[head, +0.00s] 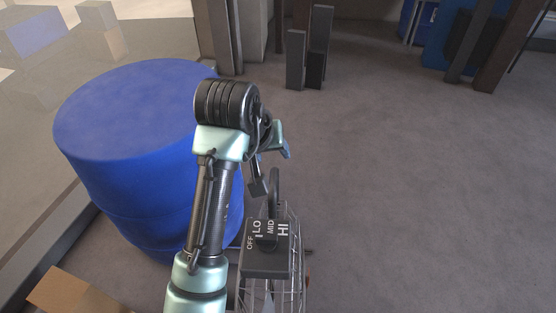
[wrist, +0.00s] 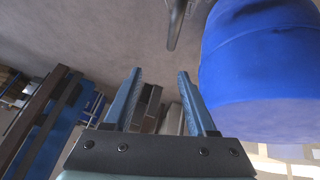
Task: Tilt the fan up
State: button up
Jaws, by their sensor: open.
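The fan has a wire cage (head: 296,264) and a dark control box (head: 268,262) marked OFF, LO, MID and HI. It stands at the bottom centre of the head view, partly hidden by my arm. A dark curved handle (head: 275,185) rises above the box. A dark curved bar, apparently this handle (wrist: 175,25), shows at the top of the wrist view, beyond my fingertips. My gripper (wrist: 160,73) is open, with nothing between its fingers. In the head view it is mostly hidden behind my wrist, above and close to the handle. Contact is not visible.
A large blue drum (head: 130,110) stands just left of the fan, and my arm passes in front of it. A cardboard box (head: 72,293) lies at the bottom left. Dark posts (head: 319,45) stand at the back. The floor (head: 420,190) to the right is clear.

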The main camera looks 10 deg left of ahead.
aim_at(272, 180)
jog(key=shift+g, duration=0.6)
jog(key=b+x, duration=0.1)
jog(key=x, duration=0.3)
jog(key=s+b+x, duration=0.1)
jog(key=x, duration=0.4)
jog(key=s+a+f+b+x, duration=0.1)
jog(key=b+x, duration=0.1)
jog(key=x, duration=0.2)
jog(key=shift+a+f, duration=0.1)
jog(key=shift+f, duration=0.2)
grip_shut()
dwell(0.3)
